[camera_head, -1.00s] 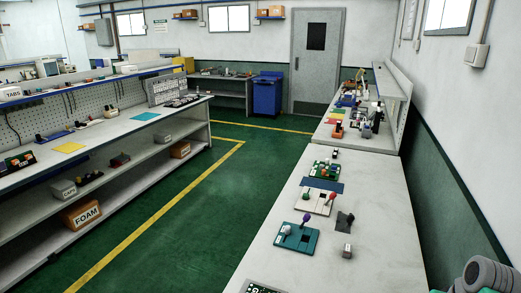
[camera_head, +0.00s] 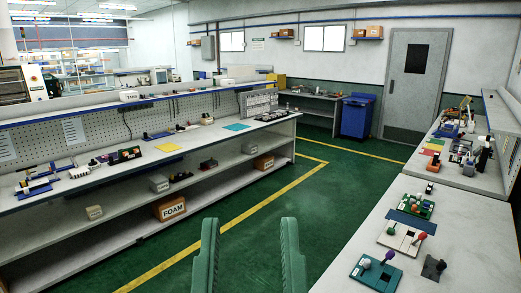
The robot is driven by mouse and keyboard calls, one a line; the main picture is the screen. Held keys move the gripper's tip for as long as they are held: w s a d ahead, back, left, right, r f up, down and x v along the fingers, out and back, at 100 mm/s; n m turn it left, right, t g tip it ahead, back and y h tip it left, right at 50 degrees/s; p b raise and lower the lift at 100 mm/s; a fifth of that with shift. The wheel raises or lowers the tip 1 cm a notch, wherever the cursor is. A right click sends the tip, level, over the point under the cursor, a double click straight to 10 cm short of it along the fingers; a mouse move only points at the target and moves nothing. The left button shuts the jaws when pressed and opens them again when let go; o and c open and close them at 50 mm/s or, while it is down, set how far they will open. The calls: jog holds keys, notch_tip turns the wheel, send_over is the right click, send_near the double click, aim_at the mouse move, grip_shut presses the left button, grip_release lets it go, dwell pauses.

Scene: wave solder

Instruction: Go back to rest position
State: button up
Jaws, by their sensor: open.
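My gripper (camera_head: 250,255) shows at the bottom centre of the head view as two green fingers, upright and well apart. Nothing is between them; only green floor shows there. They appear in front of the aisle, left of the white table (camera_head: 352,222) on the right. They touch nothing that I can see.
The white table holds a teal plate (camera_head: 369,281), a pale plate (camera_head: 388,239) and a green board (camera_head: 420,209). A long shelved bench (camera_head: 75,225) stands at left, with a FOAM box (camera_head: 170,208) below. The green aisle (camera_head: 255,205) is clear.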

notch_tip(320, 180, up, 28)
jog(key=w+p, duration=0.1)
jog(key=p, duration=2.3)
jog(key=shift+d, duration=0.15)
jog(key=shift+f, duration=0.1)
